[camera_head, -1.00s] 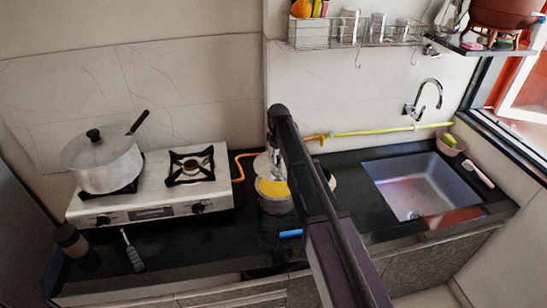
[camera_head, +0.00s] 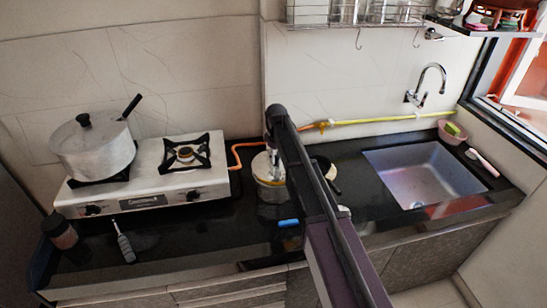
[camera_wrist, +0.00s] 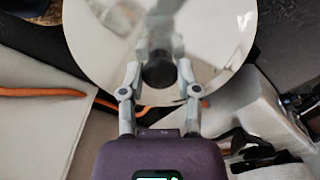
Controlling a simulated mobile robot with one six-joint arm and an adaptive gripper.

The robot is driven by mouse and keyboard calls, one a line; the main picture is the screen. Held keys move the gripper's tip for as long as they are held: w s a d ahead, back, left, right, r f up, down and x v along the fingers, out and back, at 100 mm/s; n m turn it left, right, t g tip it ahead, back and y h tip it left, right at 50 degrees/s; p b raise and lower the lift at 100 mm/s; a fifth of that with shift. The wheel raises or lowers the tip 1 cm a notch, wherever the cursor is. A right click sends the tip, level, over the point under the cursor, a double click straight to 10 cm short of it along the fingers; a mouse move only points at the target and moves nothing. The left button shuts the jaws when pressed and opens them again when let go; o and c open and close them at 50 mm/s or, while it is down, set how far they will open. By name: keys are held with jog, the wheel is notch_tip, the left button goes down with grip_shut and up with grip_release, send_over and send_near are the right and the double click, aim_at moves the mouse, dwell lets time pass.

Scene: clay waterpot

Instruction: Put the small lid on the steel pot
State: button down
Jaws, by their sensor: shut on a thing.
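The small lid (camera_wrist: 215,45) is a shiny round disc that fills the upper middle of the wrist view. My gripper (camera_wrist: 158,72) is shut on its black knob. In the head view the steel pot (camera_head: 273,194) stands on the dark counter right of the stove. My gripper (camera_head: 273,150) is above it, and the lid (camera_head: 263,166) is at the pot's mouth, hiding most of the opening. Part of the pot is behind my arm. I cannot tell whether the lid rests on the rim or hovers just above it. In the wrist view the lid hides the pot.
A large lidded pot (camera_head: 95,150) stands on the stove (camera_head: 150,190) at left. An orange hose (camera_head: 236,153) runs behind the steel pot. A dark pan (camera_head: 332,178) is partly behind my arm. A blue item (camera_head: 288,223) lies in front. The sink (camera_head: 425,182) is at right.

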jog(key=shift+f+b, duration=1.35)
jog(key=shift+f, duration=0.15)
dwell(1.9)
jog(key=shift+c, duration=1.2)
grip_release()
jog(key=shift+w, duration=0.15)
